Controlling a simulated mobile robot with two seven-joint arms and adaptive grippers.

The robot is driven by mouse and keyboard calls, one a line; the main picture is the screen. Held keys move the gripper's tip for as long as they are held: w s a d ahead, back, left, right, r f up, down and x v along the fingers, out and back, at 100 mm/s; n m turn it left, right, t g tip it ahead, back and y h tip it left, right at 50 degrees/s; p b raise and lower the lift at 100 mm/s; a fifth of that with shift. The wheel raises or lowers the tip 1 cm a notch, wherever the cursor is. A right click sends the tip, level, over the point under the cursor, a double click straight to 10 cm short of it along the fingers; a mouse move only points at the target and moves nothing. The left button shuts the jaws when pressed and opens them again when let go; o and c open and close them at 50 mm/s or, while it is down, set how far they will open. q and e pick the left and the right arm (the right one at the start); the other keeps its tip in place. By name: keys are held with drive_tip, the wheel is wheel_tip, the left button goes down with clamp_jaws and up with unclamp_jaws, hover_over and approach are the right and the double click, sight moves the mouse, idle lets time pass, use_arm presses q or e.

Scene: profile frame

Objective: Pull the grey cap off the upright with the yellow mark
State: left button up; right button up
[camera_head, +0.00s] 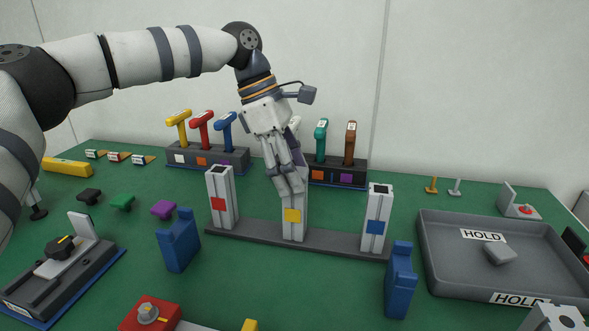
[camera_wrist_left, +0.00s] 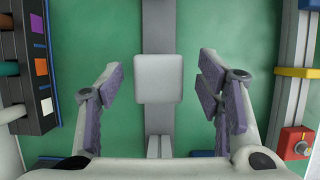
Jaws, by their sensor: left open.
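The upright with the yellow mark (camera_head: 293,232) stands in the middle of a dark grey base rail (camera_head: 335,243). My left gripper (camera_head: 288,186) points down at its top and covers it in the head view. In the left wrist view the grey cap (camera_wrist_left: 158,78) is a pale rounded square seen from above. It lies between the spread fingers of my left gripper (camera_wrist_left: 160,86), with a gap on both sides. The gripper is open and empty. How far down the fingers reach beside the cap is hard to tell. My right gripper is not in view.
Uprights with a red mark (camera_head: 221,198) and a blue mark (camera_head: 376,220) stand on either side, both without caps. A grey tray (camera_head: 440,270) marked HOLD at right holds a grey block (camera_head: 499,253). Blue stands (camera_head: 178,240) are in front; coloured handles (camera_head: 201,130) stand behind.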

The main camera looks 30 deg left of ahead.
sight(306, 172)
use_arm(q)
drive_tip(key=shift+w+d+f, duration=0.1)
drive_tip(key=shift+f, duration=0.15)
drive_tip(key=c, duration=1.2)
drive_tip(key=shift+r, duration=0.2)
drive_tip(key=shift+r+p, duration=0.3)
drive_tip(key=shift+r, duration=0.55)
drive_tip(key=shift+r, duration=1.5)
